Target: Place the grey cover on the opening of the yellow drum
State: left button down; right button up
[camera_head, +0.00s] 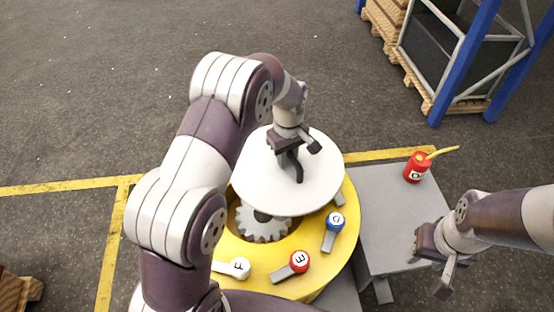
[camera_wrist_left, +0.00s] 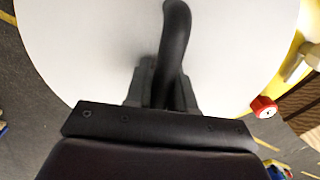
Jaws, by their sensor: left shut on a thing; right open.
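The grey cover (camera_head: 315,188) is a pale round disc with a dark curved handle (camera_wrist_left: 176,45). My left gripper (camera_head: 292,160) is shut on this handle. The cover lies over the far part of the yellow drum (camera_head: 345,240) and hides much of its top. The near part of the drum's opening is uncovered, and a grey gear (camera_head: 262,224) shows inside it. I cannot tell whether the cover touches the drum. In the left wrist view the cover (camera_wrist_left: 90,50) fills most of the picture. My right gripper (camera_head: 438,268) is open and empty near the grey table at the right.
On the drum's rim are a blue-topped handle (camera_head: 335,222), a red-topped handle (camera_head: 298,262) and a white-topped handle (camera_head: 238,268). A red can (camera_head: 417,167) with a yellow stick stands on the grey table (camera_head: 375,190). A blue-posted rack (camera_head: 470,60) stands at back right.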

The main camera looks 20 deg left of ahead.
aim_at(261, 182)
pick_arm(q)
jog(key=s+a+f+p, duration=0.1)
jog(key=s, duration=0.1)
jog(key=s+a+f+p, duration=0.1)
jog(key=s+f, duration=0.1)
jog(key=s, duration=0.1)
jog(key=s+a+f, duration=0.1)
jog(key=s+a, duration=0.1)
jog(key=shift+s+a+f+p, duration=0.1)
jog(key=shift+s+f+p, duration=0.05)
jog(key=shift+p, duration=0.25)
jog(key=shift+s+a+f, duration=0.1)
jog(key=shift+s+f, duration=0.05)
jog(key=shift+f, duration=0.05)
notch_tip(261, 182, down, 3)
jog(key=shift+s+p, duration=0.1)
jog(key=shift+p, duration=0.65)
jog(key=shift+f, duration=0.6)
jog(key=c, duration=1)
grip_release()
jog(key=shift+s+f, duration=0.1)
jog(key=shift+o, duration=0.2)
